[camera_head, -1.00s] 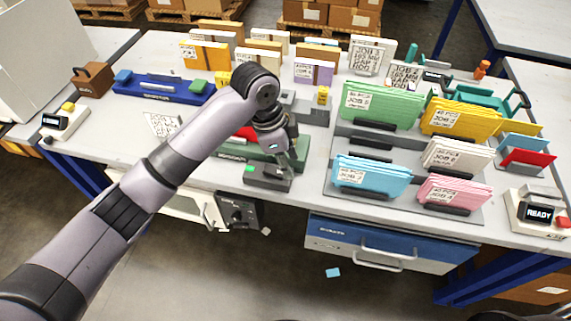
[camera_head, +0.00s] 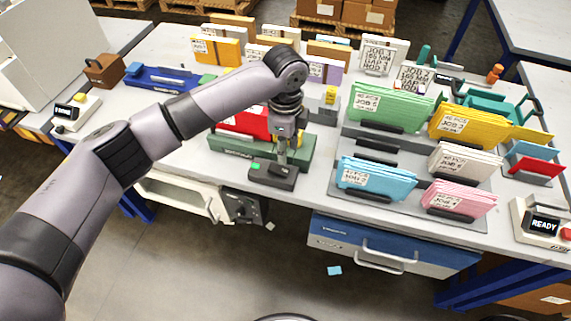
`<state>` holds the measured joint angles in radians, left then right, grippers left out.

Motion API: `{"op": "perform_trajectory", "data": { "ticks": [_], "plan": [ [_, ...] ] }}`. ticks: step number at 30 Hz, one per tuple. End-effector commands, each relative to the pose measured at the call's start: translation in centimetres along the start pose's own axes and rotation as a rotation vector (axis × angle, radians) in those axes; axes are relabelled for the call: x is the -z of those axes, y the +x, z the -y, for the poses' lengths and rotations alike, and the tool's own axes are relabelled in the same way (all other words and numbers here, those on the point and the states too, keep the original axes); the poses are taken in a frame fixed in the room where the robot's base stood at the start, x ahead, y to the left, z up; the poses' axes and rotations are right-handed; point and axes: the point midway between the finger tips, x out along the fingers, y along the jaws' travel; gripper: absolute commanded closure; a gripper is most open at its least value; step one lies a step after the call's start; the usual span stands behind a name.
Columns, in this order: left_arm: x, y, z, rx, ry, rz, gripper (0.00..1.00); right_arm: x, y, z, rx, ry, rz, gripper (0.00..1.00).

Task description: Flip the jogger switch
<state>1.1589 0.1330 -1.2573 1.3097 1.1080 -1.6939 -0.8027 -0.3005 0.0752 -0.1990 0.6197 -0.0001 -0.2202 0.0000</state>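The jogger is a green bin (camera_head: 232,148) holding red sheets (camera_head: 243,122), near the front edge of the table in the head view. A dark switch box (camera_head: 272,176) with a lit green spot (camera_head: 256,167) sits just in front of it. My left gripper (camera_head: 282,159) points down at the top of this box, its fingertips at or just above it. I cannot tell whether they touch. The fingers look close together, but they are too small to tell open from shut. The switch lever itself is not clear, partly hidden by the gripper. My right gripper is not in view.
Racks with green (camera_head: 388,108), yellow (camera_head: 466,127), blue (camera_head: 372,177) and pink (camera_head: 458,198) card stacks stand to the right. A READY display box (camera_head: 541,222) is at the far right. A blue drawer (camera_head: 390,243) is below the table edge.

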Motion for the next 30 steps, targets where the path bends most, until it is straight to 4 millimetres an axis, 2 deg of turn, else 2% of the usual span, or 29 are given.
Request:
{"op": "perform_trajectory", "data": {
  "ticks": [6,12,17,24,30],
  "plan": [
    [0.0,4.6,-0.1,-0.003,-0.001,0.001,0.67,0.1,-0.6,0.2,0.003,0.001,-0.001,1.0],
    [0.1,7.2,0.0,-0.001,-0.001,-0.001,0.67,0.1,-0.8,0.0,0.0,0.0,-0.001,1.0],
    [0.0,8.1,0.0,0.0,0.0,0.0,0.67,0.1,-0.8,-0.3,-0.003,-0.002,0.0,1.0],
    [0.0,8.2,0.0,0.001,0.0,0.0,0.67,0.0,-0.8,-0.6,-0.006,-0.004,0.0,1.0],
    [0.0,8.2,0.0,0.001,0.0,0.0,0.79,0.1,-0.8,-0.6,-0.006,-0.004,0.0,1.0]
  ]
}}
